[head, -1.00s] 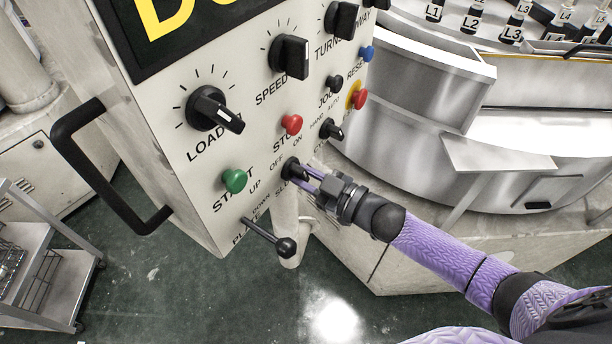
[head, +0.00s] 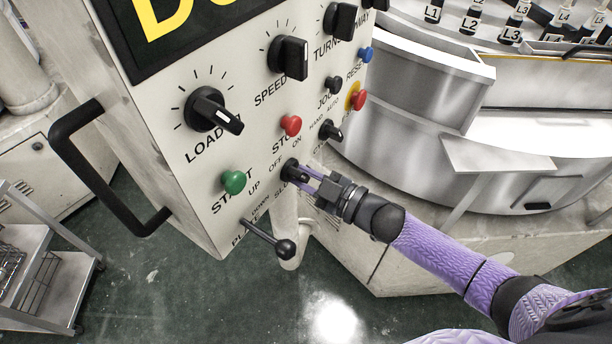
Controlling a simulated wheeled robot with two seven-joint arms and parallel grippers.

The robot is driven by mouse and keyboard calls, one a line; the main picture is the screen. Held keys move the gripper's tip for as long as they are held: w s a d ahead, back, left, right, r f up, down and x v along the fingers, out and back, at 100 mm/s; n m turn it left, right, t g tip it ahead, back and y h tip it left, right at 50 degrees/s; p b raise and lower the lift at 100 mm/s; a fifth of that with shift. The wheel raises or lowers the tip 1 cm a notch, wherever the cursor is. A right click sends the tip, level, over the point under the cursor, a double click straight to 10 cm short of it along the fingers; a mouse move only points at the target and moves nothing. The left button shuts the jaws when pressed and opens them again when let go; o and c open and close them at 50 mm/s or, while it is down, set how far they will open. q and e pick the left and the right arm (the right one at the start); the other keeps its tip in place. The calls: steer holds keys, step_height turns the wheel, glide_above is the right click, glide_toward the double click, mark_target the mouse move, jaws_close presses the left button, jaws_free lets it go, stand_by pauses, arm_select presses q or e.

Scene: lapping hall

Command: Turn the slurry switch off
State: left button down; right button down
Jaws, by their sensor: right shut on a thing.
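The slurry switch (head: 291,168) is a small black rotary knob low on the cream control panel (head: 205,165), with OFF printed at its upper left and ON at its upper right. My right gripper (head: 302,174) reaches in from the lower right and is shut on the knob, its fingers at either side. The fingers hide part of the knob and of the label below it, so its exact pointing is hard to tell. My left gripper is not in view.
Close by on the panel are the green start button (head: 233,182), red stop button (head: 290,125), hand/auto switch (head: 330,131) and a black-knobbed lever (head: 285,249) just below my gripper. A black handle (head: 90,170) sticks out at left. A steel basin (head: 420,120) stands behind at right.

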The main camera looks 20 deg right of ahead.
steer(key=c, duration=0.6)
jaws_free()
steer(key=shift+o, duration=0.2)
steer(key=v, duration=1)
steer(key=s+d+f+m+g+h+b, duration=0.1)
steer(key=s+d+f+m+h+b, duration=0.15)
steer(key=f, duration=0.75)
steer(key=s+d+f+m+g+h+b, duration=0.1)
steer(key=d+f+m+h+b, duration=0.2)
steer(key=f, duration=0.7)
steer(key=s+d+f+m+g+h+b, duration=0.15)
steer(key=f+h+b, duration=0.3)
steer(key=f, duration=0.55)
steer(key=s+a+f+m+g+b, duration=0.2)
steer(key=s+a+f+g+b, duration=0.1)
steer(key=s+f, duration=0.8)
steer(key=s+a+f+m+g+h+b, duration=0.1)
steer(key=s+a+f+g+b, duration=0.3)
steer(key=s+f, duration=0.7)
steer(key=s+m+g+b, duration=0.1)
steer(key=s+g+b, duration=0.1)
steer(key=s+g, duration=0.1)
steer(key=shift+a+f+h, duration=0.15)
steer(key=shift+f+h, duration=0.05)
steer(key=shift+h, duration=0.1)
